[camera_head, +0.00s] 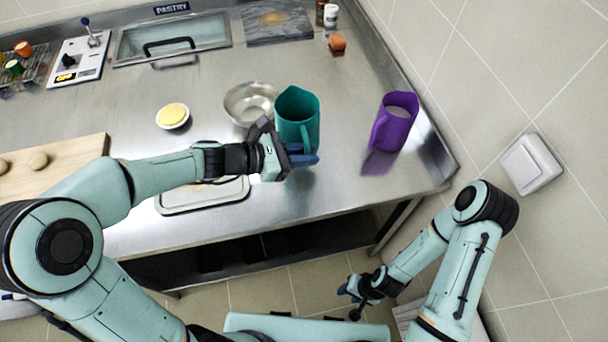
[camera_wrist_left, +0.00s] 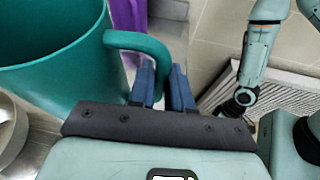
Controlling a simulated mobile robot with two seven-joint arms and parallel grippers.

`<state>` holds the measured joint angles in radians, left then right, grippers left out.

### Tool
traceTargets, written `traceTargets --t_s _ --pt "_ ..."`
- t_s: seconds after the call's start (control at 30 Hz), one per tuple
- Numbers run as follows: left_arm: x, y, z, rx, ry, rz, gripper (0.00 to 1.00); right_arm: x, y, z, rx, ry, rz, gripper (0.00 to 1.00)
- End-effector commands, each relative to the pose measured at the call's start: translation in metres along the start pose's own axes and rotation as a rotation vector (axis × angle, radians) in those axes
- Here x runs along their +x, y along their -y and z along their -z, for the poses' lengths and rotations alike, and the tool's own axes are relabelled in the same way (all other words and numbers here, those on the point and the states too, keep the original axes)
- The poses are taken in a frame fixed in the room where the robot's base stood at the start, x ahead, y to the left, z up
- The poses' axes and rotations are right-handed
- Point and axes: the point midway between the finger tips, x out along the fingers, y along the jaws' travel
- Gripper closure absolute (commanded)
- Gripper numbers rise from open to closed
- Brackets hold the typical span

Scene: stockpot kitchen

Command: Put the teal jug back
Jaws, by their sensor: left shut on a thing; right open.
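My right gripper (camera_head: 354,294) is open and empty, low beside the counter over the floor.
A purple jug (camera_head: 396,122) stands to the right, near the wall. A metal bowl (camera_head: 243,100) is just left of the teal jug. A small dish with yellow contents (camera_head: 173,115), a wooden board (camera_head: 62,158) and a tray (camera_head: 200,199) lie left. The counter behind the jugs is mostly clear.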

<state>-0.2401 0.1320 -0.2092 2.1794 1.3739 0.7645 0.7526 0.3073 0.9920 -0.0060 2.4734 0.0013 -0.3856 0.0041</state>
Motion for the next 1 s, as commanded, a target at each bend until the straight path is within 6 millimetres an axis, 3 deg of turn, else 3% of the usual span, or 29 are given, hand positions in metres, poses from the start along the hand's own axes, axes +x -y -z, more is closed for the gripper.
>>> traceTargets --t_s 0.03,0.1,0.37,0.6,1.0 --pt "0.006 0.004 0.016 -0.005 -0.001 0.003 1.0 0.008 -0.005 -0.006 0.003 0.008 -0.003 0.56" --pt "0.011 0.004 0.028 -0.002 -0.001 0.003 1.0 0.012 -0.007 -0.009 0.004 0.011 -0.004 0.56" --pt "0.02 0.004 0.048 0.003 0.002 0.001 1.0 0.017 -0.01 -0.012 0.005 0.015 -0.005 0.56" --pt "0.033 0.007 0.08 0.001 0.002 0.002 1.0 0.027 -0.016 -0.018 0.008 0.023 -0.008 0.56" --pt "0.035 0.007 0.084 0.005 0.004 -0.001 1.0 0.029 -0.017 -0.019 0.009 0.024 -0.008 0.56"
